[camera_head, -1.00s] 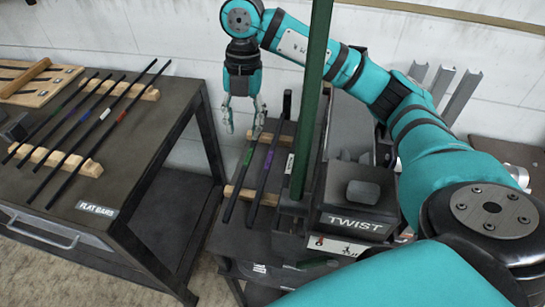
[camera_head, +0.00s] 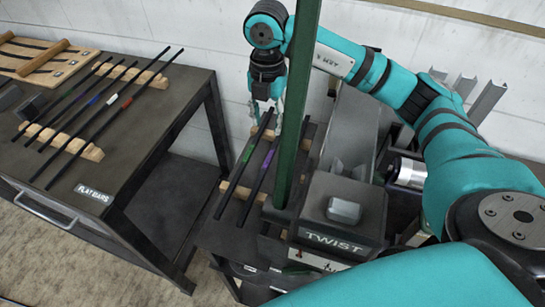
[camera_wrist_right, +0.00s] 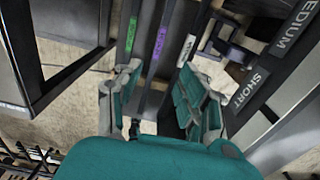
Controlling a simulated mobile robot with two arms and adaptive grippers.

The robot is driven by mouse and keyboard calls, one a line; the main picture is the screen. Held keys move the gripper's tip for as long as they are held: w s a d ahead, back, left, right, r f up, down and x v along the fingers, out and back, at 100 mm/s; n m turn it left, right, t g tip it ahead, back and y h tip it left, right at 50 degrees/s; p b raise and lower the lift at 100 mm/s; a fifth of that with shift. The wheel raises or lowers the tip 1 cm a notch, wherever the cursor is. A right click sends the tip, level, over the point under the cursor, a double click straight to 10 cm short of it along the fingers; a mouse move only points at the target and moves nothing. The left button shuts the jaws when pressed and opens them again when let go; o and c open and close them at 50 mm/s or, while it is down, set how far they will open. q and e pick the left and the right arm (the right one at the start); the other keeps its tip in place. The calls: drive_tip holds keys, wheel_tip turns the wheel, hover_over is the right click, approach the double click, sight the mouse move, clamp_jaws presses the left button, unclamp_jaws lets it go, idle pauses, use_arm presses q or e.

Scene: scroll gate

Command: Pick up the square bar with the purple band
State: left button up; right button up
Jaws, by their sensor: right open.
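The square bar with the purple band (camera_head: 261,172) lies on the small stand left of the TWIST machine. It also shows in the right wrist view (camera_wrist_right: 160,42), between a green-banded bar (camera_wrist_right: 131,34) and a white-banded bar (camera_wrist_right: 186,50). My right gripper (camera_head: 268,116) is above the far end of these bars, pointing down, fingers apart and holding nothing. In the right wrist view, the purple-banded bar runs through the gap between the fingers (camera_wrist_right: 160,78). I cannot tell how high the fingers are above it. My left gripper is not in view.
A green upright post (camera_head: 296,100) stands close beside the bars and hides part of the stand. The TWIST machine (camera_head: 340,215) is to the right. The FLAT BARS table (camera_head: 150,150) on the left holds several other banded bars, one with purple.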

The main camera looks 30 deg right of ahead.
drive_tip(key=p, duration=0.1)
hover_over(268, 158)
drive_tip(key=f, duration=0.8)
drive_tip(key=shift+s, duration=0.25)
drive_tip(key=shift+a+f, duration=0.1)
drive_tip(key=shift+f, duration=0.35)
wheel_tip(268, 158, down, 4)
drive_tip(key=shift+w+f+p, duration=0.1)
drive_tip(key=shift+f+p, duration=0.1)
drive_tip(key=shift+p, duration=0.55)
drive_tip(key=shift+f, duration=0.25)
drive_tip(key=shift+c, duration=0.6)
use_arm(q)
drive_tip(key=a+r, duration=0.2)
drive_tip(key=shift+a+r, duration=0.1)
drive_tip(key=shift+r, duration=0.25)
use_arm(e)
clamp_jaws()
drive_tip(key=shift+w, duration=0.1)
